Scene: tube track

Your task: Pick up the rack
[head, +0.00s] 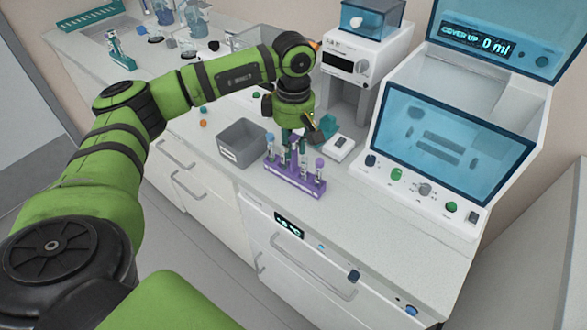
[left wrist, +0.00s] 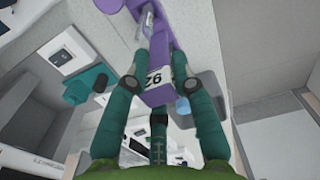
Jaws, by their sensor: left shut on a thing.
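The purple rack (head: 295,184) is at the counter's front edge in the head view, with several capped tubes standing in it. In the left wrist view the purple rack (left wrist: 158,95) runs between my fingers and shows a white number label. My left gripper (head: 292,136) comes down from above on the rack's raised middle part. In the left wrist view the left gripper (left wrist: 161,62) has its teal fingers closed on either side of the rack. I cannot tell whether the rack's base touches the counter. My right gripper is in neither view.
A grey bin (head: 229,157) stands just left of the rack. A small white device (head: 340,149) and a teal item (head: 325,124) are close behind it. A large white cabinet with a blue glass cover (head: 452,140) stands to the right. The counter front (head: 375,222) is clear.

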